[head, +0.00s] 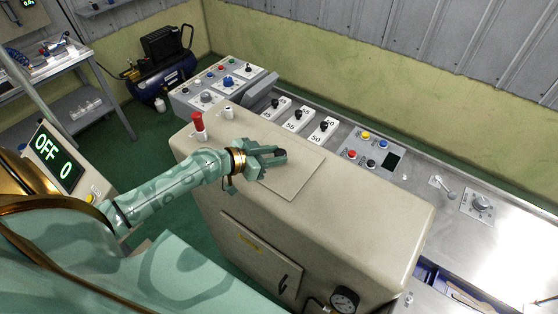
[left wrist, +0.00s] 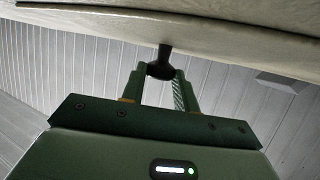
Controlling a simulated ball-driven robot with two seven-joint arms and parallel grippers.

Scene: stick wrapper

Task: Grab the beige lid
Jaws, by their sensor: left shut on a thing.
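The beige lid (head: 302,170) is a flat, roughly square panel on top of the beige machine (head: 390,215) in the head view. A black knob stands on it. My left gripper (head: 276,156) reaches over the lid from the left. In the left wrist view, its two fingers (left wrist: 160,80) are shut on the black knob (left wrist: 160,66), whose stem joins a pale surface (left wrist: 160,22) across the top of the picture. I cannot tell whether the lid is raised off the machine. My right gripper is in neither view.
A red knob (head: 198,124) and a pale knob (head: 228,112) stand on the machine's left end. Control boxes (head: 370,146) line the metal counter (head: 430,170) behind it. A lit display (head: 55,155) is at left.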

